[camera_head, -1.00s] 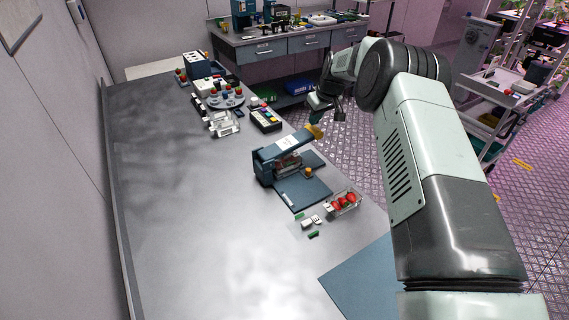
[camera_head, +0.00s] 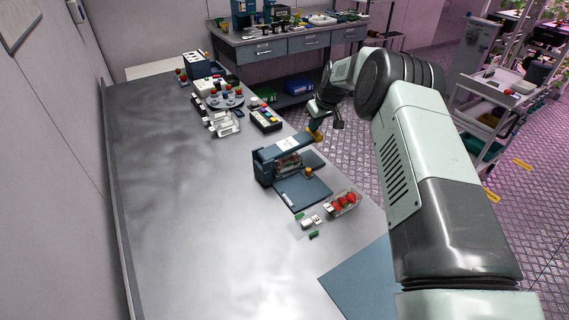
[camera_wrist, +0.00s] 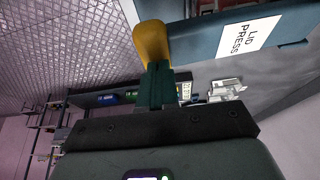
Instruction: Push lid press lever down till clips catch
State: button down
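The lid press (camera_head: 263,168) is a blue-grey device on the bench, with a wide lever arm (camera_head: 288,145) labelled "LID PRESS". The lever slopes only slightly and ends in a yellow handle (camera_head: 316,135). A clear punnet with red inside (camera_head: 288,166) sits under the lever, partly hidden; its clips cannot be made out. My gripper (camera_head: 318,124) is at the handle from above. In the wrist view its two fingers (camera_wrist: 157,72) are together, with their tips against the yellow handle (camera_wrist: 150,42). The lever's label (camera_wrist: 248,36) also shows there.
A clear punnet of strawberries (camera_head: 343,203) stands at the bench edge, near small white blocks (camera_head: 311,221) and a green piece (camera_head: 314,235). A button box (camera_head: 265,121) and clear trays (camera_head: 222,125) lie behind the press. The bench's left side is clear.

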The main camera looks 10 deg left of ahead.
jog(key=shift+f, duration=0.8)
notch_tip(320, 180, up, 9)
dwell(1.0)
jog(key=shift+r, duration=0.1)
